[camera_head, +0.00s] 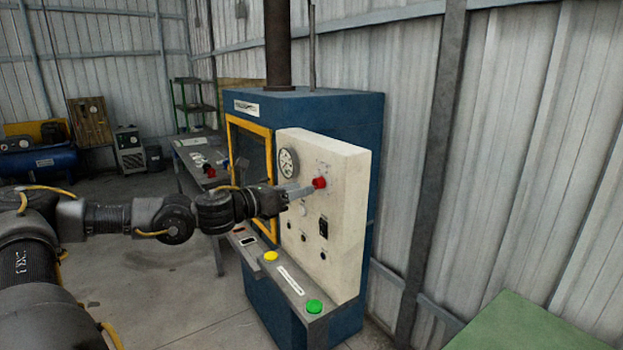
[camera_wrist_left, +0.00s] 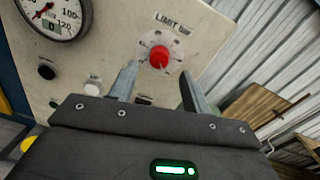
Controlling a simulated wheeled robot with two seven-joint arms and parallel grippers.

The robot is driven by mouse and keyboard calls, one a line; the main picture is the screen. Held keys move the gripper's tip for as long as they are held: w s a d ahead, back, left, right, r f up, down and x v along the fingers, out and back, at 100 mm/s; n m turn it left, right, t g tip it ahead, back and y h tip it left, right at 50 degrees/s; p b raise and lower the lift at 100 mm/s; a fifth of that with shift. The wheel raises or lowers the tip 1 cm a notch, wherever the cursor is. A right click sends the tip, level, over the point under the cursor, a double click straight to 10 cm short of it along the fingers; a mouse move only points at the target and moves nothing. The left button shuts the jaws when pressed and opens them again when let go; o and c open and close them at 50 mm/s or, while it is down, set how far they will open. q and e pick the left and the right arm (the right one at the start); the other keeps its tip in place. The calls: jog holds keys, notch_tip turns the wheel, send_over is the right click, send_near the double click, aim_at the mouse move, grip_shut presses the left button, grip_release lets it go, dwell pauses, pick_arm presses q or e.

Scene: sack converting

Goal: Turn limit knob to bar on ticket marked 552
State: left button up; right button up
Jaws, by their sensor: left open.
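The red limit knob (camera_head: 320,183) is on the cream control panel (camera_head: 345,225) of a blue machine. In the left wrist view the knob (camera_wrist_left: 159,57) sits on a pale dial with the words "LIMIT BAR" above it. My left gripper (camera_head: 312,187) is at the panel, its fingers pointing at the knob. In the left wrist view the left gripper (camera_wrist_left: 158,88) is open, with the knob showing between and beyond its fingertips; I cannot tell if they touch it. The dial setting is too small to read. I cannot make out a ticket marked 552. My right gripper is not in view.
A round gauge (camera_head: 288,162) is left of the knob. A black switch (camera_head: 323,228) and small buttons are below. A ledge holds a yellow button (camera_head: 271,256) and a green button (camera_head: 314,306). A green surface (camera_head: 515,325) is at lower right.

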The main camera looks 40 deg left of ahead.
aim_at(315, 184)
pick_arm(q)
jog(key=shift+r+p+x, duration=0.2)
jog(key=shift+p+x, duration=0.4)
jog(key=shift+x, duration=0.3)
jog(key=shift+w+a+r+p, duration=0.1)
jog(key=shift+w+r+p, duration=0.05)
jog(key=shift+w+p, duration=0.55)
jog(key=shift+p, duration=0.05)
jog(key=shift+w+d+p, duration=0.2)
jog(key=shift+w+p, duration=0.2)
jog(key=shift+w, duration=0.1)
jog(key=shift+w+d+f, duration=0.2)
jog(key=shift+w+f, duration=0.05)
jog(key=shift+f, duration=0.05)
jog(key=c, duration=1)
